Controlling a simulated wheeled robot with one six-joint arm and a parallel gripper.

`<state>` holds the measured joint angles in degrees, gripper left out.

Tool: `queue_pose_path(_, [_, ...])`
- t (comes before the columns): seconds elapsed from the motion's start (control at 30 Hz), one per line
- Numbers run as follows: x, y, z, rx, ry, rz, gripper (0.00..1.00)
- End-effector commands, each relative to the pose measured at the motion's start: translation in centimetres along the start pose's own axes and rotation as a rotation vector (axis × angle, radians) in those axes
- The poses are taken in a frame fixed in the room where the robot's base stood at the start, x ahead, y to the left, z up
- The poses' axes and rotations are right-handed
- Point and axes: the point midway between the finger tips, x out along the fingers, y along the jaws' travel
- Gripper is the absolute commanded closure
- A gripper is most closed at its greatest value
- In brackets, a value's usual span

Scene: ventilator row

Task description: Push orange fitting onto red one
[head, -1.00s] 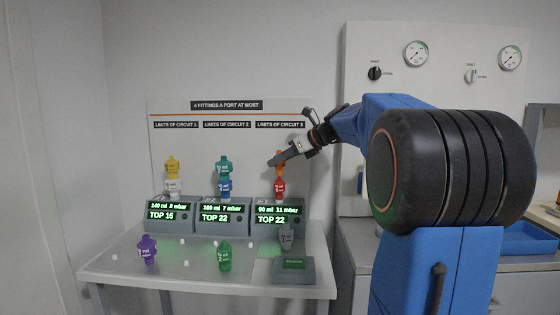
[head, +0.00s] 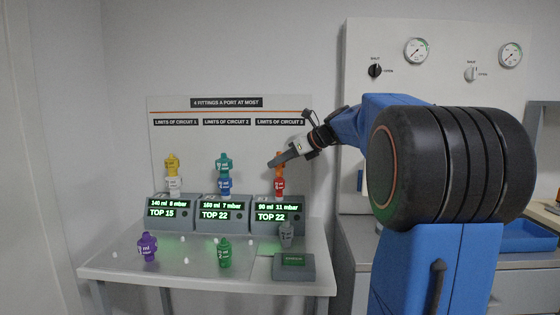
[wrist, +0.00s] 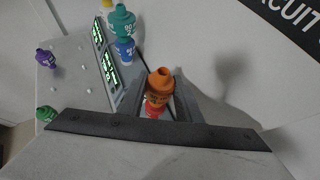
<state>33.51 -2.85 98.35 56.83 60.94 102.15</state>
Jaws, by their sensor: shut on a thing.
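The orange fitting (head: 280,158) is between the jaws of my gripper (head: 272,162), above the right-hand port. The wrist view shows the orange fitting (wrist: 159,88) upright, with the jaws shut on it. The red fitting (head: 279,186) stands on the right-hand port, directly under the orange one. In the wrist view, a red part (wrist: 153,112) shows just below the orange fitting. My gripper partly hides where the two meet, so I cannot tell whether the orange one is fully seated.
Teal (head: 224,162) over blue (head: 224,185) fittings stand on the middle port, yellow (head: 172,163) over white (head: 174,184) on the left one. Purple (head: 147,247), green (head: 224,254) and grey (head: 286,235) fittings stand in front, near a grey block (head: 294,267). A sign panel (head: 190,143) rises behind.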

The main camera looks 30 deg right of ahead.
Motion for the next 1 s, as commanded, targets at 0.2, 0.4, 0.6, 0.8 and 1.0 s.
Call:
queue_pose_path(0.2, [0.18, 0.00, -0.30, 0.000, 0.000, 0.000, 1.00])
queue_pose_path(0.4, [0.34, 0.01, -0.56, 0.000, 0.000, 0.000, 1.00])
queue_pose_path(0.6, [0.48, 0.02, -0.80, 0.000, 0.000, 0.000, 1.00])
queue_pose_path(0.8, [0.51, 0.01, -0.84, 0.001, 0.001, 0.001, 1.00])
queue_pose_path(1.0, [0.54, 0.00, -0.89, 0.001, 0.002, 0.001, 1.00])
